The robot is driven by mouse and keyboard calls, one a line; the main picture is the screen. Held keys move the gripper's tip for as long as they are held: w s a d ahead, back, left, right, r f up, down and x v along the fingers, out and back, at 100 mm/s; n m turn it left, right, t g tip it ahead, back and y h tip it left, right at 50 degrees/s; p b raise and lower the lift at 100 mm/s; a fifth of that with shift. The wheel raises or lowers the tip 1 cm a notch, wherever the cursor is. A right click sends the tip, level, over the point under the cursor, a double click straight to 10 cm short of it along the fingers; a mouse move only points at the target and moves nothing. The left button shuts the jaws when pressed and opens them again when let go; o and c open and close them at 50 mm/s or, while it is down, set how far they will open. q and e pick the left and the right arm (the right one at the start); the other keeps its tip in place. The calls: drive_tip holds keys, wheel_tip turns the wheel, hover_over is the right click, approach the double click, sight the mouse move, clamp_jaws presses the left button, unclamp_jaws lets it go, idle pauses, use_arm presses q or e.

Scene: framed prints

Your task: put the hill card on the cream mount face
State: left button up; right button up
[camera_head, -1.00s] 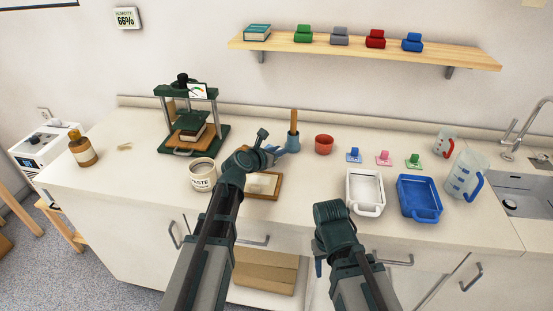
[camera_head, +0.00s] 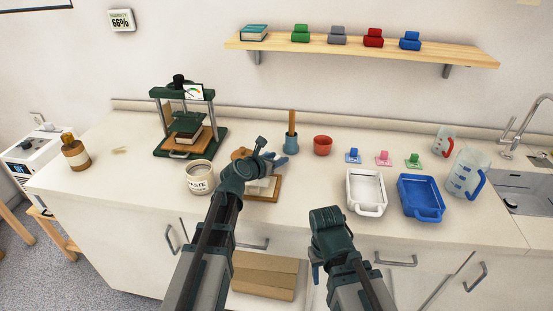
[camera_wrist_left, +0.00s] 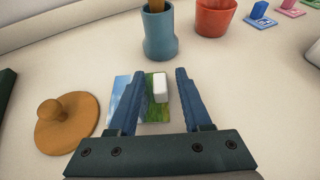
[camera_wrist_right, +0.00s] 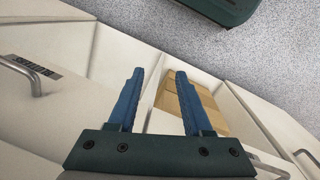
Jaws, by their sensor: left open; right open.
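The hill card (camera_wrist_left: 121,92), with blue sky and green ground, lies flat on the counter in the left wrist view. A white block (camera_wrist_left: 161,88) stands on it. My left gripper (camera_wrist_left: 158,73) is open over the card, with the block between its fingers, nearer the right one. In the head view my left gripper (camera_head: 270,155) hides the card. The cream mount face (camera_head: 263,190) lies in a wooden frame just in front of it, partly covered by my left arm. My right gripper (camera_head: 316,272) is open and empty in front of the counter; its fingers show in the right wrist view (camera_wrist_right: 154,75).
A round tan lid with a knob (camera_wrist_left: 65,125) lies left of the card. A blue-grey pot (camera_wrist_left: 159,38) and red cup (camera_head: 322,146) stand behind. A paste jar (camera_head: 200,178) is left of the mount; white (camera_head: 366,192) and blue (camera_head: 420,198) trays are to the right.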

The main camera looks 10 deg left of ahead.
use_arm(q)
drive_tip(key=shift+r, duration=0.2)
wheel_tip(320, 180, up, 4)
drive_tip(key=r+p, duration=0.1)
drive_tip(key=p, duration=0.4)
hover_over(258, 182)
drive_tip(key=shift+f, duration=0.25)
